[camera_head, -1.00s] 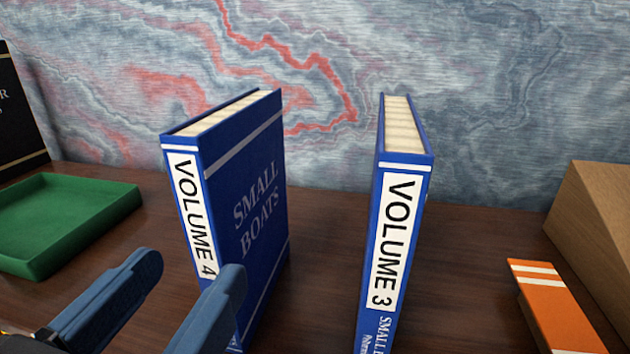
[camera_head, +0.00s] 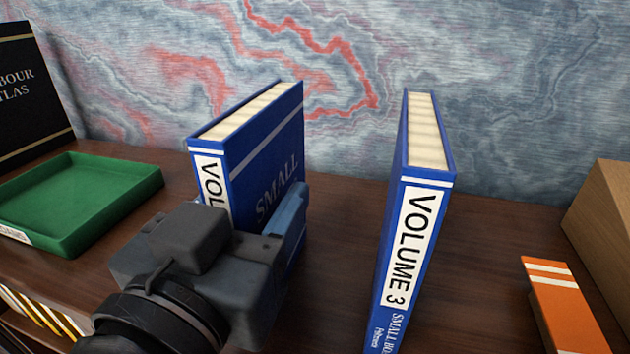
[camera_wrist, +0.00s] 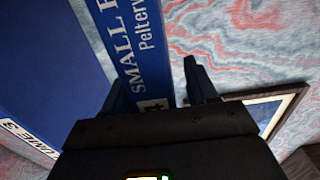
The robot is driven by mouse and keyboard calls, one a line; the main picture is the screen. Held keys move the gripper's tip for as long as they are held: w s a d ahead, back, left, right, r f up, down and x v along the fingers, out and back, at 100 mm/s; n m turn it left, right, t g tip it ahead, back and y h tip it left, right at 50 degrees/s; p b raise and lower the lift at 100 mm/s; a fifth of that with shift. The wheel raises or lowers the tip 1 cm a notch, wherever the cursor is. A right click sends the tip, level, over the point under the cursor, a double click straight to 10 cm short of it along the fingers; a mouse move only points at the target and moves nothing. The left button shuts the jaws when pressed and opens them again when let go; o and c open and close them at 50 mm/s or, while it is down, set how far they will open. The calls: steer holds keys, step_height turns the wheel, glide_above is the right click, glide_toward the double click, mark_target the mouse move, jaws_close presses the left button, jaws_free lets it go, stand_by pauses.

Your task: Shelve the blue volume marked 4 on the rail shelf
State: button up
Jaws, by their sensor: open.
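The blue volume 4 (camera_head: 262,150) stands upright on the dark wooden desk, its spine label partly hidden behind my gripper. My gripper (camera_wrist: 155,78) is open in the wrist view, with a finger on each side of a blue spine (camera_wrist: 140,45) lettered "SMALL B..." and "Pelterw...". In the head view one finger lies against or close to the front cover of volume 4; the other finger is hidden. I cannot tell whether the fingers touch the book. Blue volume 3 (camera_head: 412,220) stands upright to the right, apart from it. I cannot make out the rail shelf for certain.
A green tray (camera_head: 130,203) lies to the left, with a black atlas (camera_head: 35,95) behind it. An orange book (camera_head: 560,310) with white stripes and a wooden block (camera_head: 605,215) are at the right. Bare desk separates the two blue volumes.

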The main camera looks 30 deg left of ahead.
jaws_close()
stand_by(0.4)
